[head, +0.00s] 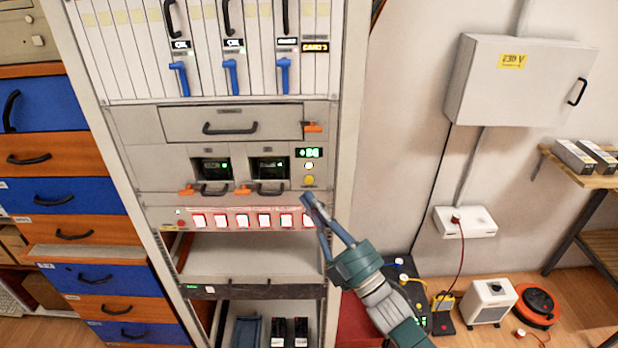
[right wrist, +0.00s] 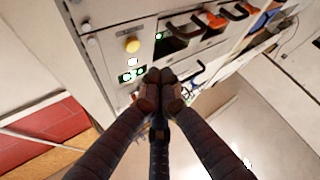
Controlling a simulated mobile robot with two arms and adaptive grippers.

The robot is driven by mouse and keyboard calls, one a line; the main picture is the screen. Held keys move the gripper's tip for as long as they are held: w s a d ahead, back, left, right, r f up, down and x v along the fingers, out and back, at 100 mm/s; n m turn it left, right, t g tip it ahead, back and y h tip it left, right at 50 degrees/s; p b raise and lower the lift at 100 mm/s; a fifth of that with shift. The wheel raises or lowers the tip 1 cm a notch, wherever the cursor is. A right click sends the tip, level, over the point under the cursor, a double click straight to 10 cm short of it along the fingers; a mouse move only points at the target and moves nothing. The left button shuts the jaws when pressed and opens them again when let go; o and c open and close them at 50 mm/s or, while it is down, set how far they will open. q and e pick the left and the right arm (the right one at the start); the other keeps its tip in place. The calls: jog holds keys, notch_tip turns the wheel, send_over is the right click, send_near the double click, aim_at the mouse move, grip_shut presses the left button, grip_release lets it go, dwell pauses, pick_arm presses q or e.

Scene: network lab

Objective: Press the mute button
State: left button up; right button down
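A round yellow button (head: 309,180) sits on the right side of the rack's middle panel, with a small round pale button (head: 309,166) and a green-lit display (head: 309,152) above it. No readable label shows which of them is the mute button. In the right wrist view the yellow button (right wrist: 132,45) and the pale button (right wrist: 133,62) are left of the fingertips. My right gripper (head: 308,199) is shut and empty, its tips a little below the yellow button in the head view; whether they touch the panel I cannot tell. My left gripper is not in view.
A row of red-framed white switches (head: 240,220) runs below the panel, its right end partly behind my fingers. Two small screens with black handles and orange latches (head: 243,189) are to the left. A drawer (head: 230,124) is above. An open bay (head: 250,255) lies below.

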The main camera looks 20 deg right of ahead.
jog(key=shift+s+a, duration=0.3)
jog(key=shift+s, duration=0.65)
jog(key=d+f+m+g+h+b, duration=0.25)
jog(key=f+m+g+h, duration=0.2)
jog(key=f, duration=2.15)
jog(key=s+d+f+m+g+h, duration=0.1)
jog(key=s+f+g, duration=0.3)
jog(key=f, duration=0.8)
jog(key=s+d+f+m+g+h, duration=0.15)
jog(key=s+f, duration=0.35)
jog(key=f, duration=0.6)
jog(key=s+f+g+b, duration=0.1)
jog(key=s+f+g, duration=0.2)
jog(key=s+f, duration=0.5)
jog(key=s+d+f+m+g+h+b, duration=0.1)
jog(key=s+f+g, duration=0.3)
jog(key=s+f, duration=0.5)
jog(key=s+f+m+g+b, duration=0.1)
jog(key=s+f+g, duration=0.2)
jog(key=s, duration=1.9)
notch_tip(320, 180, down, 6)
jog(key=shift+s+d+r+g+h+b, duration=0.2)
jog(key=shift+d+g+h+b, duration=0.05)
jog(key=shift+g+h+b, duration=0.15)
